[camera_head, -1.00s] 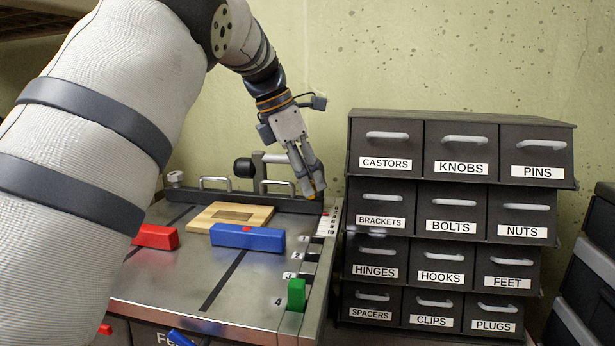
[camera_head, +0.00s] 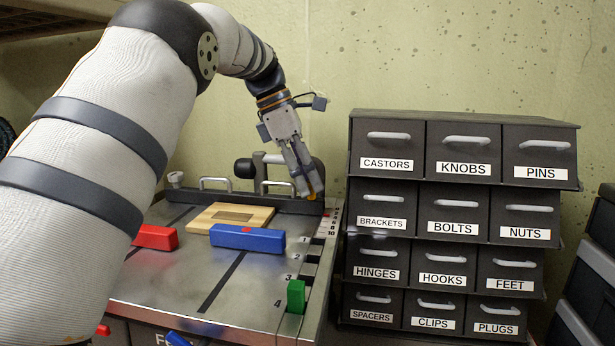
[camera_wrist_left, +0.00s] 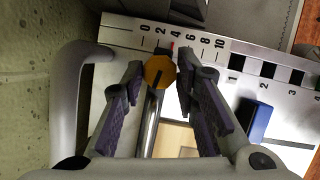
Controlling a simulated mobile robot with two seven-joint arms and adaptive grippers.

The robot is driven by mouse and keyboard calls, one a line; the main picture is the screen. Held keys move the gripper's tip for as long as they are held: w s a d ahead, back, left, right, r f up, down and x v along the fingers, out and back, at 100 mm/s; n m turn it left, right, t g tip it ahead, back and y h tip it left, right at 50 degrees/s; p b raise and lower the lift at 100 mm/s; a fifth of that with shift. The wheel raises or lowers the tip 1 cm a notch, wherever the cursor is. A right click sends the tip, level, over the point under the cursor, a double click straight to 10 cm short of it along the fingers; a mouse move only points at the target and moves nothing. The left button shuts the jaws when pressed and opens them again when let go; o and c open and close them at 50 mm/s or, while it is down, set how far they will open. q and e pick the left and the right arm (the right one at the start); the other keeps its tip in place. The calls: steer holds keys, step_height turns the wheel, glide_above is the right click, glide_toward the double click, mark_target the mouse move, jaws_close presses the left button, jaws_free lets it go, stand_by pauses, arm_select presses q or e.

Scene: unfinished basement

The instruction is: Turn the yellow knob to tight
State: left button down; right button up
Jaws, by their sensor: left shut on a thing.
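The yellow knob (camera_wrist_left: 160,71) is an eight-sided piece with a dark line on its face, seen in the left wrist view. It sits beside a printed scale (camera_wrist_left: 183,36) running from 0 to 10, with a red mark near the 4. My left gripper (camera_wrist_left: 157,80) has its fingers on either side of the knob and is shut on it. In the head view the left gripper (camera_head: 308,193) reaches down at the far right corner of the metal bench top (camera_head: 180,285), and its fingers hide most of the knob. My right gripper is not in view.
A blue block (camera_head: 247,238), a wooden board (camera_head: 200,219) and a red block (camera_head: 155,237) lie on the bench. A green handle (camera_head: 296,296) stands in a numbered slot at the right edge. Labelled drawers (camera_head: 455,225) stand to the right.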

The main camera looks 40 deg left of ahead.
arm_select(q)
steer(key=c, duration=1.3)
jaws_free()
steer(key=shift+r, duration=0.1)
steer(key=v, duration=0.7)
steer(key=shift+a+r, duration=0.1)
